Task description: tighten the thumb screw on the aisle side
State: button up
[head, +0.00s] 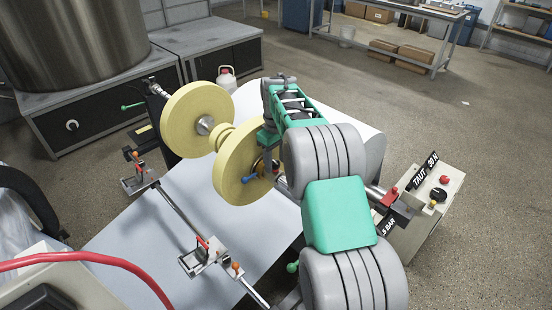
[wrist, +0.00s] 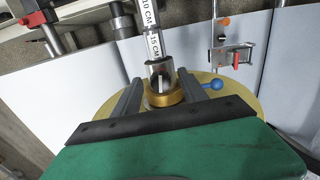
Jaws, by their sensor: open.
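A screw with a blue knob (wrist: 212,85) sticks out to the right of a brass collar (wrist: 163,98) in the wrist view. The blue knob also shows in the head view (head: 250,178), against the nearer yellow disc (head: 232,168). My gripper (wrist: 159,77) is open, with one grey finger on each side of the collar. I cannot tell whether the fingers touch it. The blue knob lies outside the right finger. A metal shaft (wrist: 160,68) with centimetre labels runs away from the collar. In the head view my arm hides most of the gripper and collar.
A rod (head: 180,211) with clamps, red levers and orange knobs (head: 235,266) crosses the pale paper web (head: 130,225). A second yellow disc (head: 197,118) stands farther left. A control box (head: 430,205) stands right. Open floor (head: 470,130) lies beyond.

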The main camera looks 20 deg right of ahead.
jog(key=shift+c, duration=0.3)
grip_shut()
jog(key=shift+r+m, duration=0.1)
jog(key=shift+m, duration=0.2)
jog(key=m, duration=0.8)
jog(key=shift+w+b, duration=0.1)
jog(key=shift+b, duration=0.2)
jog(key=m, duration=0.4)
jog(key=shift+a+m, duration=0.1)
jog(key=shift+m, duration=2.3)
